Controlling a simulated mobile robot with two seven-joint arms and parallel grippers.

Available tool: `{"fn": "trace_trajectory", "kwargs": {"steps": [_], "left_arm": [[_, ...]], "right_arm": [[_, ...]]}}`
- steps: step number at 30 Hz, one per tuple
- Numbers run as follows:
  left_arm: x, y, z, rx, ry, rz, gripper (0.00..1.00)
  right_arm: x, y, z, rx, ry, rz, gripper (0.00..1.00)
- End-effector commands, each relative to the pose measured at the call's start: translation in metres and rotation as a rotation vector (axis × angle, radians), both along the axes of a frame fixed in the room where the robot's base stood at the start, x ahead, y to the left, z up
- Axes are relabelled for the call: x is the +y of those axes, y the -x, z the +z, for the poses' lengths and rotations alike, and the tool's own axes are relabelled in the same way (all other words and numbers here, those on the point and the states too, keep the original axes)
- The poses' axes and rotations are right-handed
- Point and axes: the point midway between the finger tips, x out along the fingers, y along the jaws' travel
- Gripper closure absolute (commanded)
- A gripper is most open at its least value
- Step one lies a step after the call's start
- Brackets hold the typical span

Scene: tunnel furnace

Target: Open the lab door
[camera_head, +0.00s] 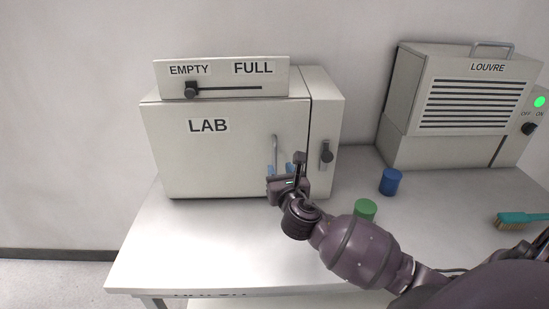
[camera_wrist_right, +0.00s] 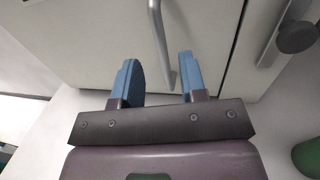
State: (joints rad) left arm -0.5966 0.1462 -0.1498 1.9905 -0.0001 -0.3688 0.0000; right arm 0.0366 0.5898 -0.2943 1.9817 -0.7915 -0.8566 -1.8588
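The lab door (camera_head: 225,150) is the light front panel of a white box labelled LAB, and it looks shut. Its handle (camera_head: 275,150) is a vertical grey bar near the door's right edge. My right gripper (camera_head: 280,170) is at the handle's lower part. In the right wrist view its two blue fingers (camera_wrist_right: 158,78) are open, and the handle (camera_wrist_right: 158,40) shows between them, nearer the right finger. I cannot tell whether they touch it. My left gripper is not in view.
A dark knob (camera_head: 327,156) sits in a slot on the panel right of the door. A green cylinder (camera_head: 365,209) and a blue cylinder (camera_head: 390,181) stand to the right, with a brush (camera_head: 522,219) and LOUVRE box (camera_head: 470,95) beyond. The table (camera_head: 190,240) is clear before the door's left.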

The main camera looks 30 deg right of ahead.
Motion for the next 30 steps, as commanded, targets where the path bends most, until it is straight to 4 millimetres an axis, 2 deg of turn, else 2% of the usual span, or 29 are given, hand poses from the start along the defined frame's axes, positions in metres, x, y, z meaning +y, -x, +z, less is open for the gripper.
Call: {"fn": "trace_trajectory", "kwargs": {"steps": [6,12,25,30], "left_arm": [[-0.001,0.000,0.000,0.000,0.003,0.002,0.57],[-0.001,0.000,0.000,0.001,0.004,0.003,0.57],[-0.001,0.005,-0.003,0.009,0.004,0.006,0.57],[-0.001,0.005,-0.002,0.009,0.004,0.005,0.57]], "right_arm": [[-0.013,-0.035,0.001,-0.001,-0.002,-0.001,0.61],[-0.020,-0.055,0.000,-0.001,-0.002,0.000,0.61],[-0.023,-0.062,0.000,0.000,-0.003,0.001,0.61],[-0.023,-0.061,0.000,0.000,-0.003,0.001,0.87]]}}
